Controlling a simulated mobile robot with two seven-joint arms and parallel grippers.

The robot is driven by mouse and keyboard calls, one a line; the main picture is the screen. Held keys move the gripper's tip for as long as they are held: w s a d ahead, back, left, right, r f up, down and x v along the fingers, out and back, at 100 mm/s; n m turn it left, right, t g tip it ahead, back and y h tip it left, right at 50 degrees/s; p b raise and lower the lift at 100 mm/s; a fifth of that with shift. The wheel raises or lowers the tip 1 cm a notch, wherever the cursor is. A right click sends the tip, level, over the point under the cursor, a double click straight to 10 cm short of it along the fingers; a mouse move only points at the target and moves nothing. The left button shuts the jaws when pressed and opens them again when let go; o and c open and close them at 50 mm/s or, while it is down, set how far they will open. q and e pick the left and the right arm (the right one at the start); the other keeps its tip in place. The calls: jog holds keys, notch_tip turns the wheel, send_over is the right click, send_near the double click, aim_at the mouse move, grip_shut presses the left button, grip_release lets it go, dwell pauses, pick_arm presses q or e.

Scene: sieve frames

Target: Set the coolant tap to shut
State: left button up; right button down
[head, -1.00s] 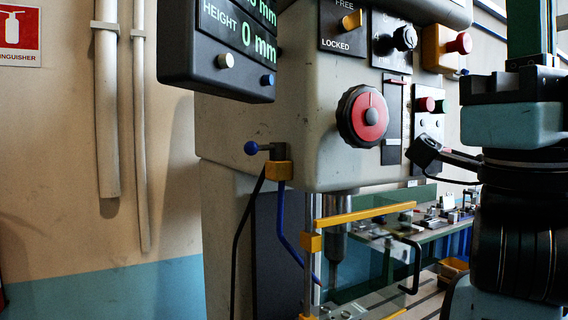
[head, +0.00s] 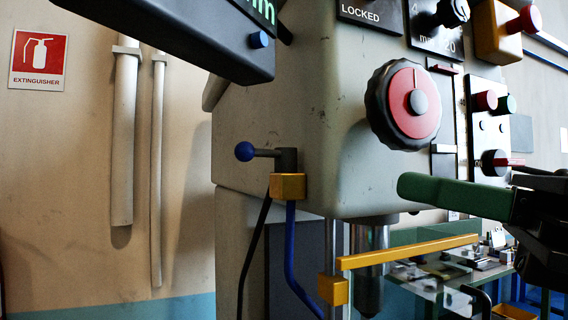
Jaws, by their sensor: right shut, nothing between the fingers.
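The coolant tap (head: 287,186) is a yellow block with a dark stem on the lower left of the drill press housing. Its lever (head: 264,153) points left, about level, and ends in a blue ball (head: 245,151). A blue hose (head: 290,250) drops from the block, so the lever lies crosswise to it. My right gripper (head: 408,188) has green fingers that are shut and empty. They point left from the right edge, below the red dial and well right of the tap, not touching it. My left gripper is not in view.
A red dial (head: 411,103) and a panel with buttons (head: 487,101) are on the housing above my right gripper. A dark display box (head: 180,35) overhangs at the upper left. A yellow guard bar (head: 407,251) runs below. The space left of the tap, before the wall, looks clear.

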jog(key=p, duration=0.3)
send_near(253, 153)
jog(key=x, duration=0.5)
jog(key=shift+a+r, duration=0.2)
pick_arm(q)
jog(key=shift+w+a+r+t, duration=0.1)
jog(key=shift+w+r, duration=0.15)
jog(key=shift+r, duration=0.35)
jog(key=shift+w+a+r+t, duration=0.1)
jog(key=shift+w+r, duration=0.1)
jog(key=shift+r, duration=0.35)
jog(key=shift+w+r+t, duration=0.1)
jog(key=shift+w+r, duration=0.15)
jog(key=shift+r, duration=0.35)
pick_arm(e)
jog(key=shift+w+a, duration=0.5)
jog(key=shift+a, duration=0.05)
